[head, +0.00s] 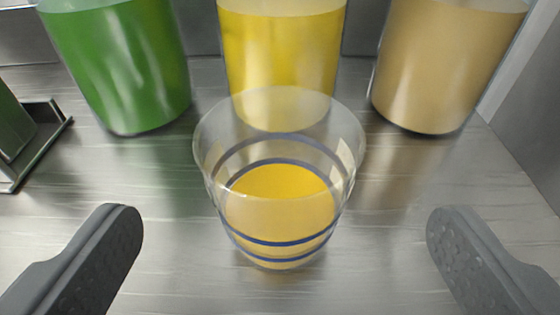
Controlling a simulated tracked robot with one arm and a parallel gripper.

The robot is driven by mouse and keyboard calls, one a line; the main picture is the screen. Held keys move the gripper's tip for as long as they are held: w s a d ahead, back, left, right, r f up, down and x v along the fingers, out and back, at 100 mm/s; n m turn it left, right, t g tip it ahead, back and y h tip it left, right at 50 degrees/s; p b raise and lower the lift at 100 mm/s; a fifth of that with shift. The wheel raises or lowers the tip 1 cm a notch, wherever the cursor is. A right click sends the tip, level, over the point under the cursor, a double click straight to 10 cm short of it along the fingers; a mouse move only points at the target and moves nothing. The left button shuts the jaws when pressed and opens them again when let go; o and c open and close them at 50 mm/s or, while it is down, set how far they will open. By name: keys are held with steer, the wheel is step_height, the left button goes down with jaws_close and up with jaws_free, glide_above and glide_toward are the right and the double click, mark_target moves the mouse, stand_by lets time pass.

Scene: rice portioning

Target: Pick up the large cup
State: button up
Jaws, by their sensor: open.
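A clear cup (280,215) with dark blue bands stands upright on the metal surface in the middle of the head view. Yellow-orange contents fill its lower part. No second cup is in view to compare its size with. My gripper (284,240) is open, with one grey finger at the lower left and one at the lower right. The cup stands between and slightly beyond the fingertips, with a clear gap on both sides. Neither finger touches it.
Behind the cup stand a green container (120,65), a yellow container (300,50) and a tan container (440,65). A dark metal-framed object (35,140) is at the left edge. A grey wall (530,110) rises at the right. The brushed metal surface (180,215) around the cup is clear.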

mark_target(279, 203)
steer(key=shift+b+x, duration=0.4)
steer(key=shift+x, duration=3)
steer(key=c, duration=1.2)
steer(key=shift+r, duration=0.1)
steer(key=shift+c, duration=0.2)
